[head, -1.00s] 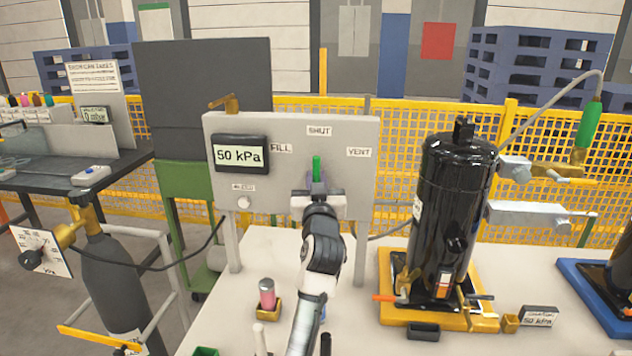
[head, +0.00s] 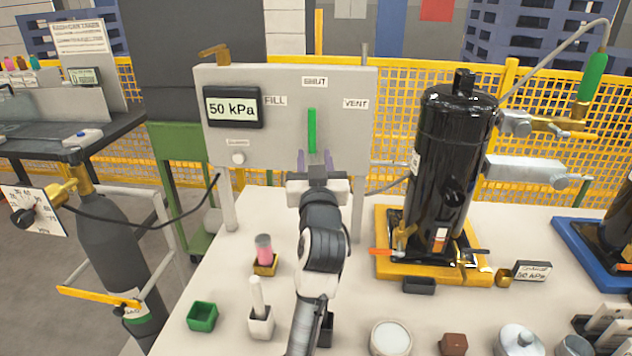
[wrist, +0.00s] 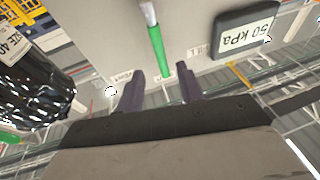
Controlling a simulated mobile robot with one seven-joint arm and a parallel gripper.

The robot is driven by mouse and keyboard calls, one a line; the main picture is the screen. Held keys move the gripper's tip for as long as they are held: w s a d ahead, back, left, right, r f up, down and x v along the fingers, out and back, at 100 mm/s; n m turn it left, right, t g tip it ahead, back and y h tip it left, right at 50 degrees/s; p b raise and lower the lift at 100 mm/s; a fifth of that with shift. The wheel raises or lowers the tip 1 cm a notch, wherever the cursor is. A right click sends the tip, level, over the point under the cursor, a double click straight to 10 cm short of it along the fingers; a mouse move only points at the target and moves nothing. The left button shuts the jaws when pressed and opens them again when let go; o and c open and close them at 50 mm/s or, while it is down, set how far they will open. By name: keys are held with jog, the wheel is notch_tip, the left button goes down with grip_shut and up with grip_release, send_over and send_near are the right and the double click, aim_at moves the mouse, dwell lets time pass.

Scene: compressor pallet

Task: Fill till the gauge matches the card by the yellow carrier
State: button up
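The gauge (head: 232,107) on the grey panel reads 50 kPa; it also shows in the wrist view (wrist: 246,31). The card (head: 532,270) by the yellow carrier (head: 392,268) reads 50 kPa. The black compressor (head: 450,165) stands upright on the carrier. The green valve lever (head: 312,130) points straight up toward SHUT, between FILL and VENT; it also shows in the wrist view (wrist: 157,48). My gripper (head: 315,158) is open and empty, just below and in front of the lever. Its fingers (wrist: 160,88) are apart from the lever.
A gas cylinder (head: 112,235) with a dial stands at the left, its hose running to the panel. A blue carrier (head: 588,250) is at the right.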

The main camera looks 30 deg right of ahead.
jog(key=v, duration=0.5)
jog(key=shift+b, duration=0.4)
jog(key=shift+w, duration=0.1)
